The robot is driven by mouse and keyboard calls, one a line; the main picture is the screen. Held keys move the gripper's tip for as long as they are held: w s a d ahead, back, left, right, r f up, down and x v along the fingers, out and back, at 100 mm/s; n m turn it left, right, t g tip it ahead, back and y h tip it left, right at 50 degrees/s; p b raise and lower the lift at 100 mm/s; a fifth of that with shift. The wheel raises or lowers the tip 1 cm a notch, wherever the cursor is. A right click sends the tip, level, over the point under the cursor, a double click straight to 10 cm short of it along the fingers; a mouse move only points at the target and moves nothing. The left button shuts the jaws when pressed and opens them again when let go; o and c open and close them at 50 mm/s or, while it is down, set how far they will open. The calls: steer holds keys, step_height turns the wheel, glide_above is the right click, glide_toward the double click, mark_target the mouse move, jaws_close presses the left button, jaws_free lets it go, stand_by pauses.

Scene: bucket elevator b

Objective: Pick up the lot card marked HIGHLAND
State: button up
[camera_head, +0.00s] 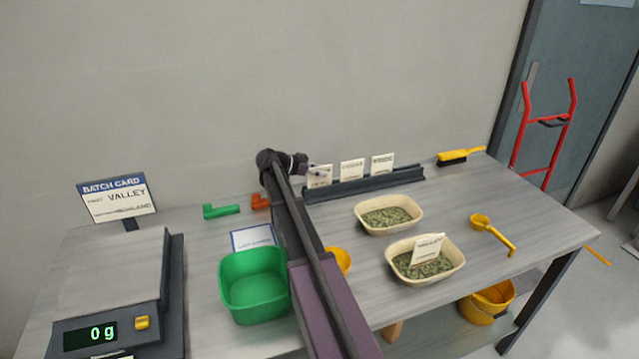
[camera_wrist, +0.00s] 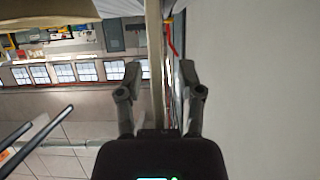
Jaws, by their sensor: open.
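Three white lot cards stand in a dark rack (camera_head: 365,184) at the back of the table: a left card (camera_head: 320,180), a middle card (camera_head: 352,169) and a right card (camera_head: 382,163). Their print is too small to read, so I cannot tell which is HIGHLAND. Another card (camera_head: 428,248) stands tilted in the front bowl, its print also unclear. My gripper (camera_head: 312,171) is at the left card, overlapping its top in the head view; contact is unclear. In the wrist view my gripper (camera_wrist: 160,76) is open, with a pale strip I cannot identify between the fingers.
A batch card sign (camera_head: 117,198) reads VALLEY above a second, smaller line. A scale (camera_head: 105,320) shows 0 g. A green bin (camera_head: 254,285), two bowls of pellets, a back bowl (camera_head: 388,214) and a front bowl (camera_head: 402,270), and a yellow scoop (camera_head: 492,234) occupy the table.

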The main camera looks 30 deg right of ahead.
stand_by(0.4)
jaws_close()
steer(key=shift+r, duration=0.25)
step_height(320, 180, up, 10)
steer(key=p, duration=1)
steer(key=shift+f, duration=0.2)
stand_by(0.5)
